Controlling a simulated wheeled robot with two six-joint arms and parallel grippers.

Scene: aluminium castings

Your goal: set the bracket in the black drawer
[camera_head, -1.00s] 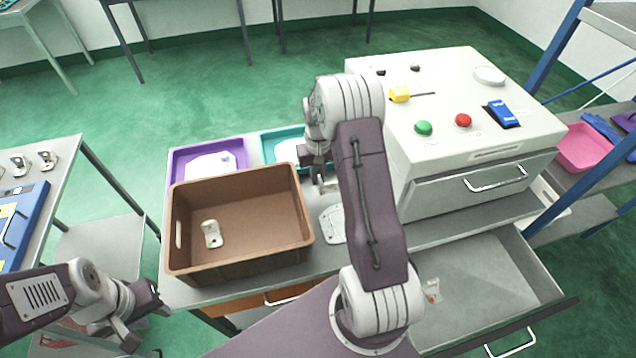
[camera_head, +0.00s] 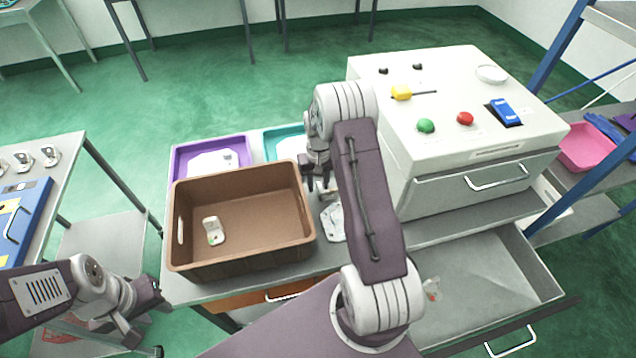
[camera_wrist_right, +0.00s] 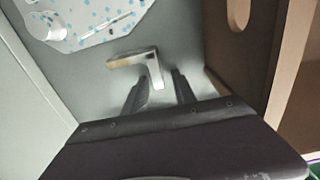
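A small L-shaped metal bracket (camera_wrist_right: 150,66) lies on the grey tabletop in the right wrist view, just beyond the fingertips of my right gripper (camera_wrist_right: 163,78). The two fingers are apart, with one leg of the bracket near the gap between them; I cannot tell if they touch it. In the head view my right gripper (camera_head: 321,186) points down beside the brown bin. The drawer with the dark front (camera_head: 540,318) is pulled open at lower right; a small whitish bracket-like part (camera_head: 432,288) lies in it. My left gripper (camera_head: 135,312) is low at left, its fingers unclear.
The brown bin (camera_head: 240,262) holds a white bracket (camera_head: 213,230). A pale plate (camera_head: 333,224) lies near my right gripper and shows speckled blue in the wrist view (camera_wrist_right: 85,22). Purple (camera_head: 180,160) and teal trays (camera_head: 272,148) stand behind. A white machine (camera_head: 450,150) stands right.

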